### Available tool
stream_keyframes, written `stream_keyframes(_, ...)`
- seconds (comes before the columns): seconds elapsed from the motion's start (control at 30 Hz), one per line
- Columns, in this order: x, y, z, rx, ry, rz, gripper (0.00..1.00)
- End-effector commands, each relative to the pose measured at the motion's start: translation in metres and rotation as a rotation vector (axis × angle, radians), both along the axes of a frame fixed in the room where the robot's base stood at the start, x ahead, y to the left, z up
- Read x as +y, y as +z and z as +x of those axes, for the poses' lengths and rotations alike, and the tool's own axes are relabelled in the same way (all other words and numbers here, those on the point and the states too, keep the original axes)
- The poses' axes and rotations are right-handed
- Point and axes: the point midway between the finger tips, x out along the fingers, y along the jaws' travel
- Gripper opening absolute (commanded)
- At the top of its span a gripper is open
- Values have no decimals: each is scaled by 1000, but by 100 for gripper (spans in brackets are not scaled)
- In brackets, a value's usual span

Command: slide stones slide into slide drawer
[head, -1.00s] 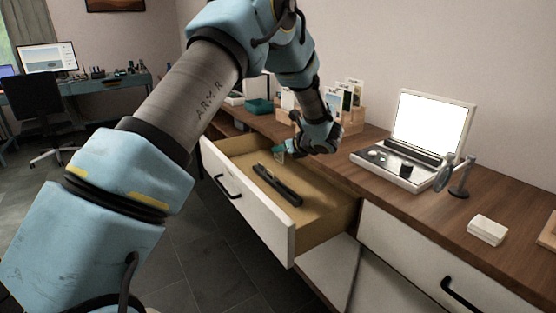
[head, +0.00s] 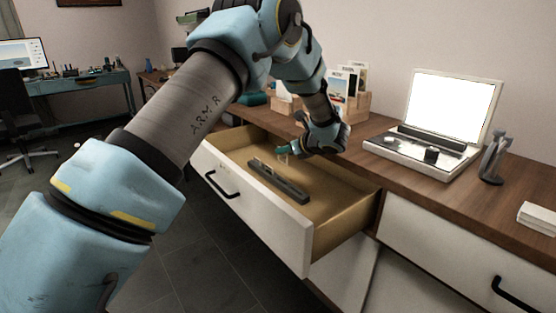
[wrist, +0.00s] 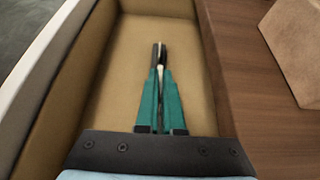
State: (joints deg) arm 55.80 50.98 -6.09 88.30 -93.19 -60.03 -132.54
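The open drawer (head: 265,222) has a white front and a tan inside. A long dark grey bar-shaped holder (head: 285,187) lies on its floor. My gripper (head: 283,153) hangs over the drawer's back half, behind and above the holder, teal fingers pointing down-left. In the wrist view my gripper (wrist: 160,68) has its fingers drawn close together around a thin pale strip (wrist: 162,60), seen edge-on, which looks like a slide. Its label cannot be read. The drawer floor (wrist: 115,75) shows beyond the fingertips, and the gap to it cannot be judged.
A wooden counter (head: 445,193) runs behind the drawer. On it stand an open laptop-like case (head: 440,115), a wooden holder with cards (head: 355,103), a grey stand (head: 493,160) and a white stack (head: 538,217). The drawer's right part is bare.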

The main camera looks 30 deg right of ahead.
Motion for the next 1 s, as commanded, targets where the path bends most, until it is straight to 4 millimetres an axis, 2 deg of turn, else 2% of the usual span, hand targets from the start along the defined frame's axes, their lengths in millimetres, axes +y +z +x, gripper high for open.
stream_keyframes(0.03,0,-9,0,0,0,0,0)
stream_keyframes(0.37,0,-24,0,0,0,1,0)
stream_keyframes(0.7,0,-56,0,1,0,1,0)
stream_keyframes(1.0,0,-61,0,0,0,0,0)
